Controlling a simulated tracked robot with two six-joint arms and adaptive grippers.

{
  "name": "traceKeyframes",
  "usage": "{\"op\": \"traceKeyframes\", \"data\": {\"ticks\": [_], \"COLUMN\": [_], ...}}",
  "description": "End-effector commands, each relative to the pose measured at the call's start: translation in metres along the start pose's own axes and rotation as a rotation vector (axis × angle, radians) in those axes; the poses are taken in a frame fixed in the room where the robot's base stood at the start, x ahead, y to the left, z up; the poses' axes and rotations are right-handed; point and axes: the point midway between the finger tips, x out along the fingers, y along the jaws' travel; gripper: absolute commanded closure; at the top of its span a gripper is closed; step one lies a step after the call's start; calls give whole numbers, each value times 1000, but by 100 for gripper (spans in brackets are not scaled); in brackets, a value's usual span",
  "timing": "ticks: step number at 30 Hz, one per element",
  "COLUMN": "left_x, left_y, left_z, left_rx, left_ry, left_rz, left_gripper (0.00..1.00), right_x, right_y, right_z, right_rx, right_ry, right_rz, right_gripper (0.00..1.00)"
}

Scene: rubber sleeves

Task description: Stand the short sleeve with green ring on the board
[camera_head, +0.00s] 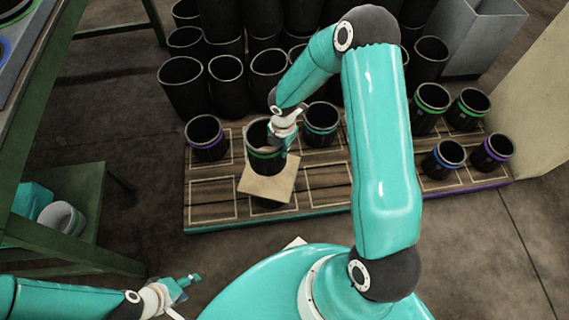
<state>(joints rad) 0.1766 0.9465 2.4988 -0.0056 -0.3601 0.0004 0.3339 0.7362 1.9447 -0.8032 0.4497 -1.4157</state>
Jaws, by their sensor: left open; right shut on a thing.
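A short black sleeve with a green ring (258,137) is upright in my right gripper (284,136), which is shut on its right wall. The sleeve is over the left part of the wooden board (213,208), between a purple-ringed sleeve (206,139) and a teal-ringed sleeve (320,125). My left gripper (186,284) is open and empty at the bottom left, away from the board.
Plain black sleeves (184,85) stand crowded behind the board. Green-ringed (429,110), blue-ringed (443,160) and purple-ringed (492,153) sleeves stand on its right part. A green metal table (48,75) is at left.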

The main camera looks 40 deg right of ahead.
Motion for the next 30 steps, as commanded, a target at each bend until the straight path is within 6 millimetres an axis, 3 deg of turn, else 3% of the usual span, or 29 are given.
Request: {"op": "traceKeyframes", "data": {"ticks": [1,4,13,21,30], "left_x": [8,13,19,32,31], "left_y": [-3,-5,-7,-12,-11], "left_z": [0,0,0,0,0], "left_rx": [0,0,0,0,0], "left_ry": [0,0,0,0,0], "left_rz": [0,0,0,0,0], "left_gripper": [47,47,47,47,47], "right_x": [16,33,52,87,88], "right_y": [0,-1,0,-2,-1], "right_z": [0,0,1,1,1], "right_rx": [0,1,1,2,3], "right_ry": [1,0,-1,-1,-1], "right_rz": [0,1,3,2,3], "right_gripper": [100,100,100,100,100]}}
